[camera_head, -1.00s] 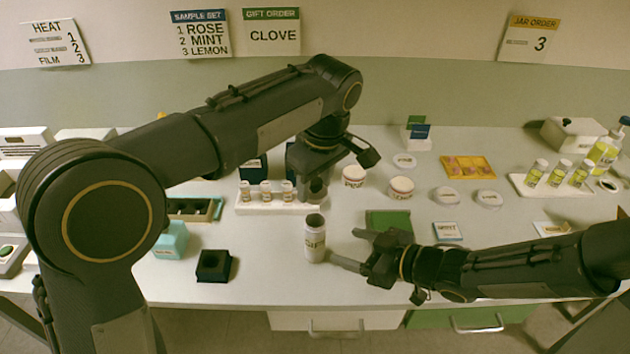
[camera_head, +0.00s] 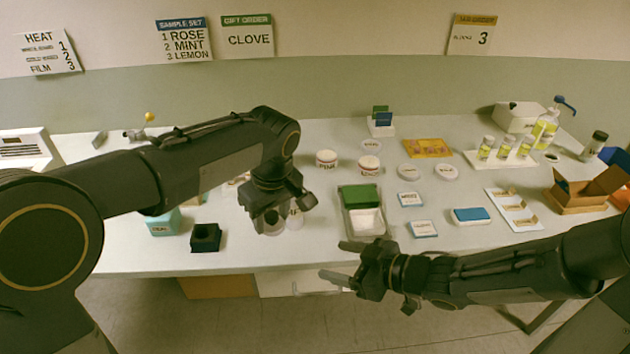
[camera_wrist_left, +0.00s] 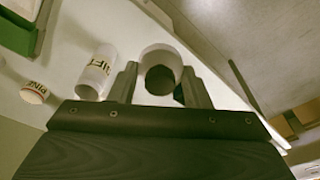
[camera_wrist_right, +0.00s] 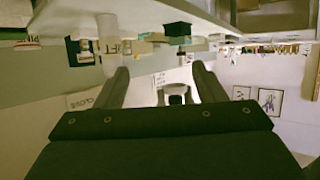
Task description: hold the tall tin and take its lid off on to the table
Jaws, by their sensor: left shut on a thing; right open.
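The tall tin (camera_head: 296,217) is a white cylinder standing on the table, mostly hidden behind my left gripper in the head view. In the left wrist view the tin (camera_wrist_left: 98,70) shows its dark lettering. My left gripper (camera_head: 270,224) is shut on the round pale lid (camera_wrist_left: 160,70), whose dark hollow faces the left wrist camera. The lid is apart from the tin, near the table's front; its height above the table is unclear. My right gripper (camera_head: 338,261) is open and empty at the front edge, right of the tin. The tin also shows in the right wrist view (camera_wrist_right: 111,44).
A black block (camera_head: 205,238) stands left of my left gripper. A tray with a green pad (camera_head: 361,196) lies right of the tin. Two round jars (camera_head: 326,159) (camera_head: 369,165) stand behind. Small cards (camera_head: 423,229) lie to the right. The table front has bare room.

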